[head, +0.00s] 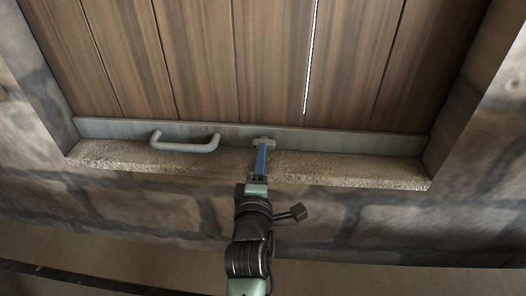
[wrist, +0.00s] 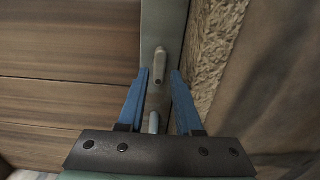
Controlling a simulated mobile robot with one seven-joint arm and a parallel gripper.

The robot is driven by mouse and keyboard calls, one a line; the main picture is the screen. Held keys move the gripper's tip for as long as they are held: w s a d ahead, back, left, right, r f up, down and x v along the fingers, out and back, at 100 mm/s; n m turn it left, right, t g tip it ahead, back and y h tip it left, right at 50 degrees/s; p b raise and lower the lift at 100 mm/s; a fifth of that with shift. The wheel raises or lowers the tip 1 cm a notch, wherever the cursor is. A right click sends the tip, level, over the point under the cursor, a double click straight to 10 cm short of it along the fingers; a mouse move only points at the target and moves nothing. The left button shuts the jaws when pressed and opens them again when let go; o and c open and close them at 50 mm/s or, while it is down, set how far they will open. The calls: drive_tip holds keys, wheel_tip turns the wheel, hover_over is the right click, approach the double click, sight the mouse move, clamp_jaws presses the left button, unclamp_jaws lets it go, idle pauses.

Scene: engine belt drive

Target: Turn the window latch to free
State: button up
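The window latch (head: 263,141) is a small pale grey piece on the grey-green bottom rail of the wooden panel. In the wrist view the latch (wrist: 160,66) is a short bar with a dark spot on it. My gripper (head: 261,150) reaches up to the latch with its blue fingers. In the wrist view my gripper (wrist: 161,73) is open, with one fingertip on each side of the latch. I cannot tell whether either finger touches it. In the head view the fingers hide part of the latch.
A curved grey handle (head: 185,146) is fixed to the rail left of the latch; its end shows between the fingers in the wrist view (wrist: 154,122). A rough stone sill (head: 345,168) runs below the rail. Stone walls flank the opening. The rail right of the latch is clear.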

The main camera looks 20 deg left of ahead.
drive_tip(key=shift+b+x, duration=0.35)
drive_tip(key=shift+x, duration=1.55)
clamp_jaws()
